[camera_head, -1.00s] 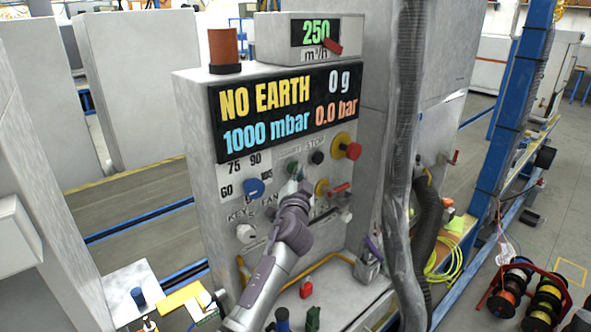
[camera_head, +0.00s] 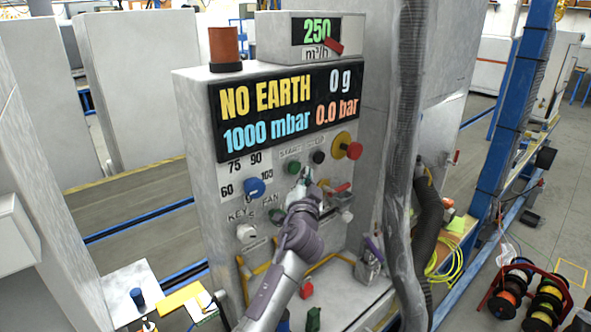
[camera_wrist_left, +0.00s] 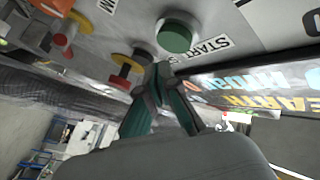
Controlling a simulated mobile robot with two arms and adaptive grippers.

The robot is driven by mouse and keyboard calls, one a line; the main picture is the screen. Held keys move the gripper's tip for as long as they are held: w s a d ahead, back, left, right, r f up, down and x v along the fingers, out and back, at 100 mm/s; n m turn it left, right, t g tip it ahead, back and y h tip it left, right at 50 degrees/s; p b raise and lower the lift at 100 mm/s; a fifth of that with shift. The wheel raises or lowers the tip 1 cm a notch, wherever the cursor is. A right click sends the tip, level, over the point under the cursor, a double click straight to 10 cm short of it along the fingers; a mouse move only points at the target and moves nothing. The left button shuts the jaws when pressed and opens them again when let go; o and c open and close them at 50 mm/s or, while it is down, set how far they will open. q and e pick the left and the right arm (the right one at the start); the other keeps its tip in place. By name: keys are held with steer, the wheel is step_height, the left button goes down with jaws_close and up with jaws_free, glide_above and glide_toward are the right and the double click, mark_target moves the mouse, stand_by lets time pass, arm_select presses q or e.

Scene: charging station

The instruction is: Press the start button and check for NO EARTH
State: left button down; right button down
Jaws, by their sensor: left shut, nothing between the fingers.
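The charging station's display (camera_head: 280,105) reads NO EARTH in yellow, with 0 g, 1000 mbar and 0.0 bar. The green start button (camera_head: 294,167) is on the panel below the display, under a START label. It shows large in the left wrist view (camera_wrist_left: 175,36), beside its START label (camera_wrist_left: 207,46). My left gripper (camera_head: 307,175) is shut and empty, a little right of and below the button in the head view. Its fingertips (camera_wrist_left: 162,72) are near the button but appear apart from it in the wrist view. My right gripper is not in view.
A black button (camera_head: 318,157) and a red knob on yellow (camera_head: 353,150) sit right of the start button. A blue dial (camera_head: 254,187) is at left. A thick grey hose (camera_head: 403,170) hangs along the station's right side.

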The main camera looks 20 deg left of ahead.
arm_select(q)
steer(key=s+d, duration=0.2)
steer(key=d, duration=0.1)
steer(key=shift+s+d+b, duration=0.1)
steer(key=shift+d+b, duration=0.1)
steer(key=shift+b, duration=0.15)
steer(key=shift+a+f, duration=0.1)
stand_by(0.3)
